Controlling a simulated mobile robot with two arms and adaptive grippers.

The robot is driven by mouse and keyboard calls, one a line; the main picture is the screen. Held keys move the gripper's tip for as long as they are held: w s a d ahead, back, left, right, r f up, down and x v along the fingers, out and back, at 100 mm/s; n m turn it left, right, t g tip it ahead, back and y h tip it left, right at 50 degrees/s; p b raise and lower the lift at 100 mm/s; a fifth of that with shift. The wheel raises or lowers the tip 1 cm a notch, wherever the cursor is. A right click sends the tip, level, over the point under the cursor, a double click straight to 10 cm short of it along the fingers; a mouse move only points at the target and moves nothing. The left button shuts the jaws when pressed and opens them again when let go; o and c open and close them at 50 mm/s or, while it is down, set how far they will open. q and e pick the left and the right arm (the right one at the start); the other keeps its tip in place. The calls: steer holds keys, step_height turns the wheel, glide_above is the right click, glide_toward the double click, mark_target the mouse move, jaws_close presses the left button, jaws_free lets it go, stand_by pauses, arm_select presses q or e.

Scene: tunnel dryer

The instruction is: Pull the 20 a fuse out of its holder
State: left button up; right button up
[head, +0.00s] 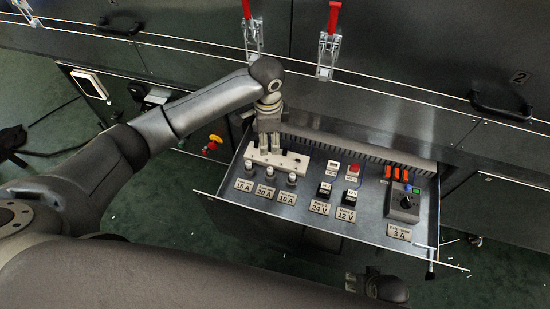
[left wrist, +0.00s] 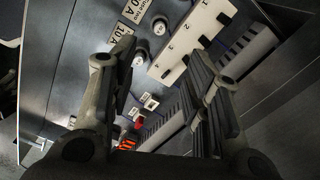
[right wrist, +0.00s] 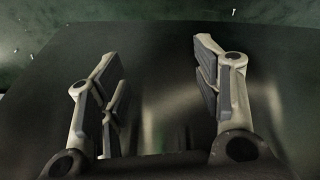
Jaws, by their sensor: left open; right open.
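The 20 A fuse (head: 270,172) is a small pale-capped knob in the middle of a row of three, above its 20 A label (head: 264,191). The 16 A fuse (head: 249,167) is left of it and the 10 A fuse (head: 292,179) right. In the left wrist view, the 20 A label (left wrist: 134,10) is at the top edge and a cap (left wrist: 160,25) is beside it. My left gripper (head: 269,146) is open and empty, above the white numbered block (head: 294,163) behind the fuses. My right gripper (right wrist: 158,65) is open and empty, away from the panel.
The tilted steel drawer panel also carries 24 V and 12 V blocks (head: 350,198), a red button (head: 353,169), orange parts (head: 396,173) and a 3 A dial box (head: 403,206). Red-handled clamps (head: 328,45) stand on the dryer wall behind. A red emergency knob (head: 213,142) is left of the drawer.

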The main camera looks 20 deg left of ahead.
arm_select(q)
steer(key=b, duration=0.4)
glide_above(270, 169)
step_height(270, 169, down, 6)
steer(key=shift+f+b, duration=0.5)
step_height(270, 169, down, 5)
steer(key=shift+f+b, duration=0.15)
steer(key=shift+b, duration=0.65)
step_height(270, 169, down, 4)
steer(key=shift+r+b, duration=0.2)
steer(key=shift+b, duration=0.4)
steer(key=shift+f, duration=0.55)
arm_select(e)
step_height(270, 169, up, 13)
steer(key=t, duration=0.1)
steer(key=shift+d+f, duration=0.15)
steer(key=shift+d, duration=0.05)
arm_select(q)
steer(key=shift+c, duration=0.2)
jaws_close()
